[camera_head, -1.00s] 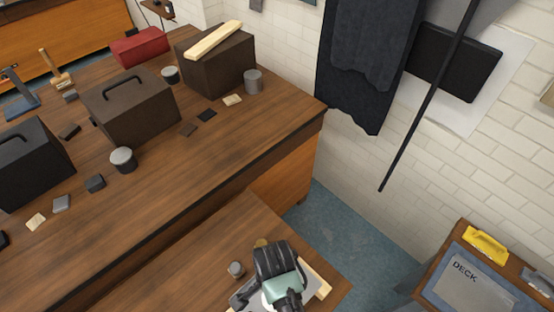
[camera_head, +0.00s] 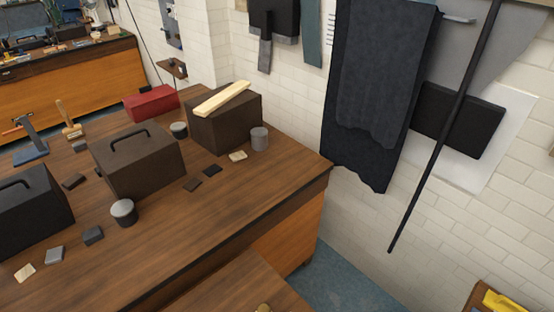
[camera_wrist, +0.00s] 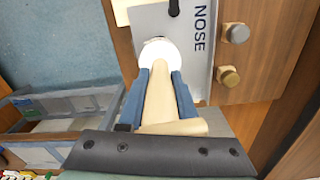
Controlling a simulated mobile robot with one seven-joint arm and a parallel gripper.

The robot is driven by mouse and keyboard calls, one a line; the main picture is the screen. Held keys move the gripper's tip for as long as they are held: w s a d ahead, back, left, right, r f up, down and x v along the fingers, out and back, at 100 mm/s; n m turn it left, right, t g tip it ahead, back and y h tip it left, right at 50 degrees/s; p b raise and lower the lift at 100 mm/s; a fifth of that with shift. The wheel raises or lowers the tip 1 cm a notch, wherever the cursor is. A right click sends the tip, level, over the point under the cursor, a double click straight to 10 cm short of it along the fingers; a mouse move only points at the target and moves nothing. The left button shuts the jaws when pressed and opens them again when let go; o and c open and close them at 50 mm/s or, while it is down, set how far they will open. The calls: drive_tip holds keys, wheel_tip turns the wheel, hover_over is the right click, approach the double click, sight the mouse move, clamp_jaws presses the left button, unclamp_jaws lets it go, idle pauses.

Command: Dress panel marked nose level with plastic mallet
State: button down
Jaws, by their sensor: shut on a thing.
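In the wrist view, my gripper (camera_wrist: 160,84) has its blue fingers shut on the plastic mallet (camera_wrist: 159,104), around its pale wooden handle. The mallet's round white head sits just beyond the fingertips, over the lower part of the grey panel marked NOSE (camera_wrist: 180,22). I cannot tell whether the head touches the panel. The panel lies on a wooden bench top, with a dark fitting near its far edge. The mallet and my fingers cover part of it. Neither the panel, the mallet nor my gripper shows in the head view.
Two short metal cylinders, one greyish (camera_wrist: 236,32) and one brassy (camera_wrist: 229,76), stand right of the panel. A pale wood piece (camera_wrist: 122,12) shows at its left. A grey-blue bin (camera_wrist: 60,108) is lower left. The large bench (camera_head: 160,235) holds dark boxes, tins and small blocks.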

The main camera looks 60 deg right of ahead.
wheel_tip(320, 180, down, 5)
drive_tip(key=b, duration=0.2)
drive_tip(key=shift+f+b, duration=0.2)
drive_tip(key=shift+b, duration=0.15)
drive_tip(key=shift+r+p, duration=0.65)
wheel_tip(320, 180, up, 8)
drive_tip(key=p, duration=0.6)
drive_tip(key=shift+r, duration=0.25)
drive_tip(key=s+a+r, duration=0.2)
drive_tip(key=s+a, duration=0.2)
drive_tip(key=s, duration=0.3)
drive_tip(key=shift+s+a, duration=0.3)
drive_tip(key=shift+a, duration=0.05)
